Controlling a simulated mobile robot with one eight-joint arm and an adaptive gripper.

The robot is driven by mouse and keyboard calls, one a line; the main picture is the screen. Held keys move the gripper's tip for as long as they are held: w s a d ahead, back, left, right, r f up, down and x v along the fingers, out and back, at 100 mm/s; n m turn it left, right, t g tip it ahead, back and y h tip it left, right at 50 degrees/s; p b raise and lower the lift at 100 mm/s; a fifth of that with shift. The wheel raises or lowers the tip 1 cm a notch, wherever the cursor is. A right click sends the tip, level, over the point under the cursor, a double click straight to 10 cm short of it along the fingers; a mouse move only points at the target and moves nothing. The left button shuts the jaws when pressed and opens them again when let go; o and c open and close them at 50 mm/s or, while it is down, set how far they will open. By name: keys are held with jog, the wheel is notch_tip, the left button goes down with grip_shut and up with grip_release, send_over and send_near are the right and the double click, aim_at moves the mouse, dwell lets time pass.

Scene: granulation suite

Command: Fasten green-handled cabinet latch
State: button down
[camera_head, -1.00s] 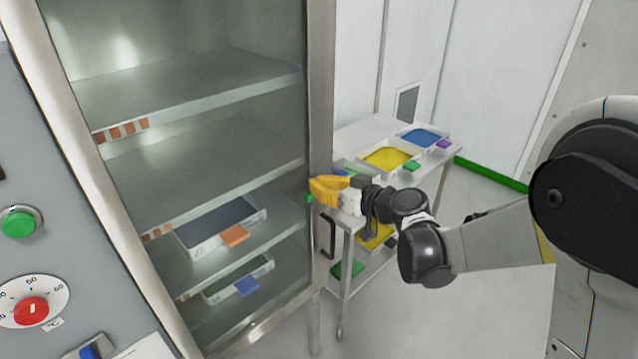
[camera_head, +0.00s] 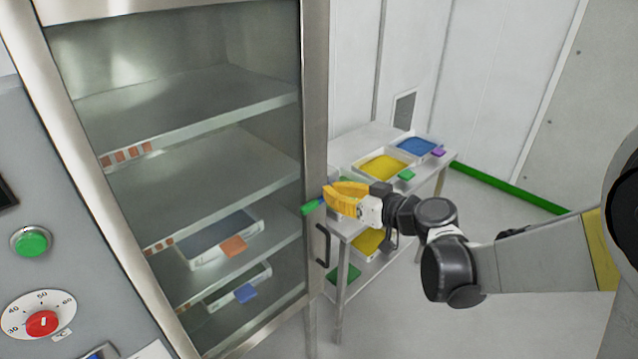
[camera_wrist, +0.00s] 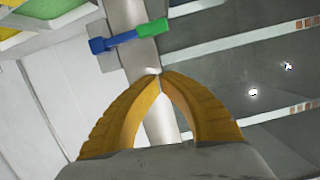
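The cabinet (camera_head: 315,120) has a glass door in a metal frame, and the door looks closed. The latch's green handle (camera_head: 312,207) is on the right side of the door frame. In the wrist view the green handle (camera_wrist: 153,27) lies roughly crosswise over the frame, joined to a blue part (camera_wrist: 98,45) at its left. My gripper (camera_head: 328,192) has yellow fingers and is beside the latch in the head view. In the wrist view my gripper (camera_wrist: 160,74) has its fingertips together, just below the latch, with nothing seen between them.
A black door handle (camera_head: 323,245) is below the latch. A metal cart (camera_head: 345,225) stands right of the cabinet with yellow (camera_head: 383,166) and blue (camera_head: 416,146) trays. A control panel with a green button (camera_head: 31,242) is at left. Floor at right is clear.

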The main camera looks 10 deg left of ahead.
jog(key=shift+v, duration=1.6)
